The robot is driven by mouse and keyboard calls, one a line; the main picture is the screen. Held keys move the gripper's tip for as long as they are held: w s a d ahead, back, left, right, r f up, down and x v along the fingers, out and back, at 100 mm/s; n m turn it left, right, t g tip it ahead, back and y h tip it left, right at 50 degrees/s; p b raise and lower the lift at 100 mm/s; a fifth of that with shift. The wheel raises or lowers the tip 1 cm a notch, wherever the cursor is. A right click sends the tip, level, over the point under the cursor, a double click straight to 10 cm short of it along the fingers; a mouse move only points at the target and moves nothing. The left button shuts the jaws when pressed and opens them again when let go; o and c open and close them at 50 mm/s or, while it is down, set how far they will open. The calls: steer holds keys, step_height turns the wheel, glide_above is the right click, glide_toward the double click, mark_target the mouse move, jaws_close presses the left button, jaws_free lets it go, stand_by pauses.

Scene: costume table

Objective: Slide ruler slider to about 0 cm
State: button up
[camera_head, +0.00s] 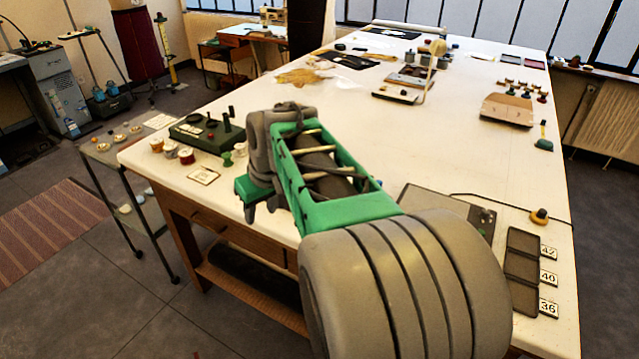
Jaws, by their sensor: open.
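I cannot make out a ruler or its slider for certain; my arm covers the middle of the near table, and they may be hidden behind it. My gripper (261,208) is over the near left edge of the white table (335,120), pointing down, with its dark fingers apart and nothing seen between them. A small yellow and dark knob (540,215) sits near the right edge, by a thin dark line; I cannot tell whether it belongs to a ruler.
A green box with upright knobs (207,133) and several spools (171,150) stand left of my gripper, near a small square card (204,175). A grey flat device (440,205) and dark trays (522,270) lie to the right. The table's middle has clear room.

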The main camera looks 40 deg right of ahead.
steer(key=w+d+f, duration=0.2)
steer(key=d, duration=2.1)
steer(key=shift+t, duration=0.4)
steer(key=p+x, duration=0.1)
steer(key=x, duration=0.6)
steer(key=shift+w+f, duration=0.2)
jaws_close()
